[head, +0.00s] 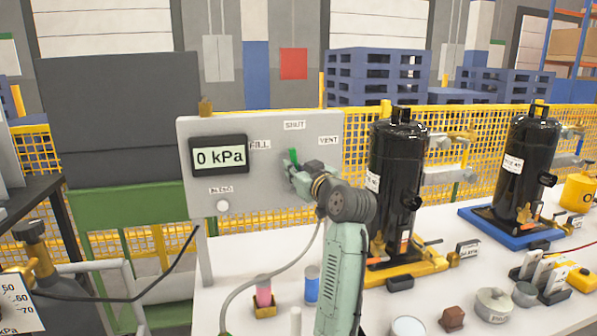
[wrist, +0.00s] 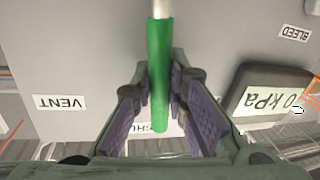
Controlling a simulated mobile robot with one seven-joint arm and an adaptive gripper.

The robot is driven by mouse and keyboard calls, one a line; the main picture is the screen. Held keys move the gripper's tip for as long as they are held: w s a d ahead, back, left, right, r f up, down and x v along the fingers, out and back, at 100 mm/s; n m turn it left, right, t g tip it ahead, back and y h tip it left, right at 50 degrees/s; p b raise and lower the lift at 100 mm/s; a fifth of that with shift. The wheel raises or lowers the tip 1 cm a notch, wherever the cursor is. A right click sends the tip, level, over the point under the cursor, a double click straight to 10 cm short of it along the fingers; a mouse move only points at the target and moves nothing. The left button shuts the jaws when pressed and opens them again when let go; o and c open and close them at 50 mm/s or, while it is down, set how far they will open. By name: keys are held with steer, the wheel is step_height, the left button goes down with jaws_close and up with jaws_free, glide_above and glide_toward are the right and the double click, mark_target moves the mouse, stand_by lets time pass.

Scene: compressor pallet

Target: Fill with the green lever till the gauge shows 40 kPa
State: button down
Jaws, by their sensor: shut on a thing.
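The grey panel (head: 262,190) carries a gauge (head: 219,156) that reads 0 kPa. The gauge also shows in the wrist view (wrist: 268,97). The green lever (head: 293,156) points up toward the SHUT label (head: 294,125), with the FILL label (head: 260,145) to its left and the VENT label (head: 328,141) to its right. My gripper (head: 296,170) is at the lever and covers its lower part in the head view. In the wrist view, my gripper (wrist: 160,78) has its fingers on both sides of the green lever (wrist: 159,50), shut on it. The lever's free end partly covers the SHUT label there.
A white BLEED button (head: 223,206) sits below the gauge. Black compressors (head: 396,175) stand on the white table to the right. A pink-topped item (head: 263,293) and a blue cylinder (head: 312,287) stand in front of the panel. A hose runs close by my arm.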

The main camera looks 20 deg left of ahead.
steer(key=n, duration=0.1)
steer(key=s+a+f+n+b, duration=0.1)
steer(key=n, duration=0.1)
steer(key=shift+s+a+h, duration=0.1)
steer(key=shift+a+h, duration=0.2)
steer(key=shift+s+a+f+n+h+b, duration=0.25)
steer(key=shift+a+n+b, duration=0.1)
steer(key=shift+n, duration=0.4)
steer(key=shift+s+a+f+n+h+b, duration=0.2)
steer(key=shift+a+f+n+b, duration=0.1)
steer(key=shift+n, duration=0.4)
steer(key=shift+s+a+f+n+h+b, duration=0.15)
steer(key=shift+s+a+f+n+b, duration=0.15)
steer(key=shift+n, duration=0.45)
steer(key=shift+a, duration=0.1)
steer(key=c, duration=1.6)
jaws_free()
steer(key=shift+o, duration=0.2)
steer(key=shift+r, duration=0.1)
steer(key=v, duration=1.2)
steer(key=shift+w, duration=0.1)
